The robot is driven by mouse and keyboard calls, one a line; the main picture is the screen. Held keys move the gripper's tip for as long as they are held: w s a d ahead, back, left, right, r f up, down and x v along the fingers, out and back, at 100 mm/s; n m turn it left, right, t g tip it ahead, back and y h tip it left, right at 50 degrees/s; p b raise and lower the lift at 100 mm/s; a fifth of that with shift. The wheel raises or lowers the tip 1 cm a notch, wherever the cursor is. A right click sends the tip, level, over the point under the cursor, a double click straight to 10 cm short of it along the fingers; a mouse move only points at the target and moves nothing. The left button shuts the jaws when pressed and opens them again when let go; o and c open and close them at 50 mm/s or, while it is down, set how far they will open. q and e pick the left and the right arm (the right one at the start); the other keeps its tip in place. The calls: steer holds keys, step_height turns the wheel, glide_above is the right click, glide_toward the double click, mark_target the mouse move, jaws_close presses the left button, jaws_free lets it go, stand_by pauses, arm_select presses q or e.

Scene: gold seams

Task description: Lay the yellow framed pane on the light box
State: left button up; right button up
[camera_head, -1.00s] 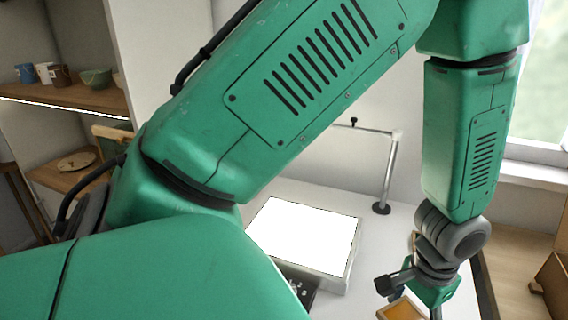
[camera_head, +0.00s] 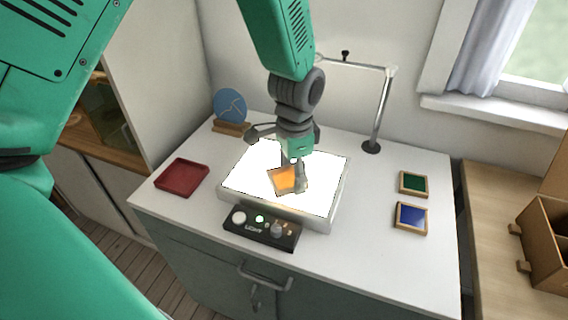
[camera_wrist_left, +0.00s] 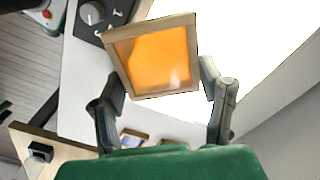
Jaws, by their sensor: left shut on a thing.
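The yellow framed pane (camera_head: 282,181) glows orange over the lit white top of the light box (camera_head: 240,182). My left gripper (camera_head: 298,178) comes down from above and is shut on it. In the left wrist view the wood-framed pane (camera_wrist_left: 152,60) sits between the two fingers of the gripper (camera_wrist_left: 163,88), its frame tilted in the picture. I cannot tell whether the pane touches the light box or hangs just above it. My right gripper is not in view.
A black control panel (camera_head: 262,228) sits at the light box's front. A red tray (camera_head: 182,178) lies left; green (camera_head: 413,183) and blue (camera_head: 411,218) framed panes lie right. A blue disc on a stand (camera_head: 230,106) and a metal lamp stand (camera_head: 380,110) are behind.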

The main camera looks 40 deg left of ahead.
mark_target(292, 166)
arm_select(q)
steer(key=w+a+r+m+p, duration=0.2)
steer(key=w+a+r+m, duration=0.3)
steer(key=m, duration=0.3)
steer(key=f, duration=0.4)
steer(key=w+d+f, duration=0.1)
steer(key=f, duration=0.1)
steer(key=shift+w+f+b, duration=0.1)
steer(key=shift+b, duration=0.2)
steer(key=shift+a+f, duration=0.1)
steer(key=shift+f, duration=1.8)
steer(key=o, duration=1.3)
